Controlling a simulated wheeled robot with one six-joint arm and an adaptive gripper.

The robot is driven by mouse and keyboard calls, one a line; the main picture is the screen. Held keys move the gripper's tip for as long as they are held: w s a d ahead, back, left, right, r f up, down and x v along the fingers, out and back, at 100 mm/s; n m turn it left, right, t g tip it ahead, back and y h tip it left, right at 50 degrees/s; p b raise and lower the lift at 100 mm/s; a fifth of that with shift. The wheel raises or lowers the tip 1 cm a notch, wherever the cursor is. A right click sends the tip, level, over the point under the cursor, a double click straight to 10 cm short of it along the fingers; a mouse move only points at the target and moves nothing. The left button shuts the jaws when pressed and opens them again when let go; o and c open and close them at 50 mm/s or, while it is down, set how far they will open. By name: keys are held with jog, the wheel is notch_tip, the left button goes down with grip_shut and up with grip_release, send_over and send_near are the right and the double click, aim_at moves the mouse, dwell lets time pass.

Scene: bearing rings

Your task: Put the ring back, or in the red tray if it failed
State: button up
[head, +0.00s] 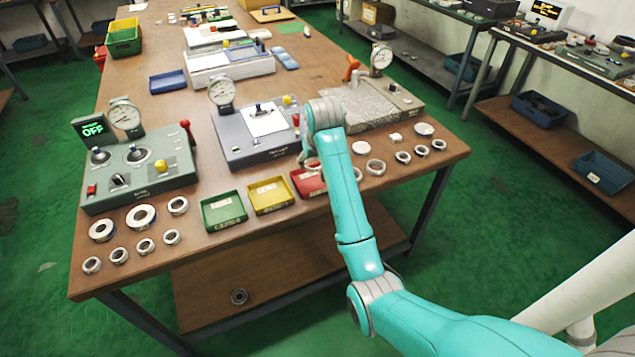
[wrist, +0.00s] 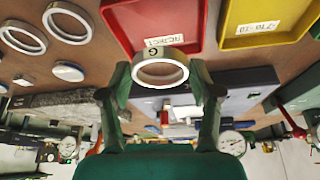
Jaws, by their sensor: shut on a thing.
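My gripper (wrist: 162,80) is shut on a metal ring (wrist: 161,72) with a bright inner face and a dark letter, which looks like a G, on its side. In the wrist view the ring sits between the fingertips, close to the labelled red tray (wrist: 150,16); I cannot tell how high it is above the table. In the head view the red tray (head: 309,190) stands at the table's front edge, partly hidden by my arm. My gripper is mostly hidden behind the arm there. Several loose rings lie to the right, one of them (head: 376,167) near the arm.
A green tray (head: 223,223) and a yellow tray (head: 270,207) stand left of the red one. More rings, such as a large one (head: 141,217), lie at the front left. A gauge box (head: 140,168) with an OFF display and a grey gauge station (head: 240,150) stand behind.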

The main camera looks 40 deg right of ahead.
aim_at(313, 182)
jog(key=shift+f, duration=3.35)
jog(key=shift+f, duration=0.1)
jog(key=o, duration=1)
